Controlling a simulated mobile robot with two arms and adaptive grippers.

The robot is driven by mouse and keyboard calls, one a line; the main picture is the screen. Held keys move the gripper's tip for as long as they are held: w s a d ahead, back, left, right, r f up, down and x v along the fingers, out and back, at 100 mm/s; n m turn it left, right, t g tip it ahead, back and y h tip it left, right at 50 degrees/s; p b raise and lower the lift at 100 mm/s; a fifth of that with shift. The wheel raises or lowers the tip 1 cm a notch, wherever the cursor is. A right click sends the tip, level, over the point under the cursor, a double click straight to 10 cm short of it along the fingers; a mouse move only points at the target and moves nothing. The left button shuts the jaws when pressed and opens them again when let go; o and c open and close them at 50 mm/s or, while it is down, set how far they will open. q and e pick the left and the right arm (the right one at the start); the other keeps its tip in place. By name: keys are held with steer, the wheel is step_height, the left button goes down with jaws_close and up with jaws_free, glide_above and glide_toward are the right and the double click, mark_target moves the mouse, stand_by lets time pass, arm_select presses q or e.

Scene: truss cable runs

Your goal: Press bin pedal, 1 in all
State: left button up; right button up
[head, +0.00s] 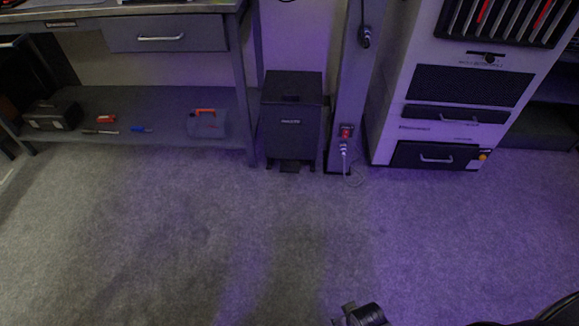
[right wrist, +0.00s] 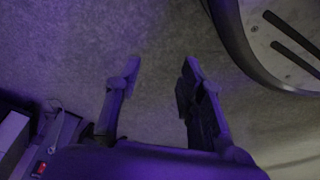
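The bin (head: 291,119) is a dark, boxy pedal bin standing on the floor between the workbench and a grey post. Its lid is down. The pedal (head: 290,168) sticks out low at the front, close to the floor. My right gripper (right wrist: 158,78) shows in the right wrist view with its two fingers apart and nothing between them, over bare floor. A dark part of my arm (head: 361,314) shows at the bottom edge of the head view, well apart from the bin. My left gripper is in neither view.
The workbench (head: 240,90) stands left of the bin, with a toolbox (head: 52,115) and tools on its lower shelf. Right of the bin, a post carries a red-switched socket (head: 346,131) with a hanging cable. A white cabinet (head: 390,110) stands further right. The carpet (head: 200,230) in front is clear.

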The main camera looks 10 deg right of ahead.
jaws_close()
stand_by(1.4)
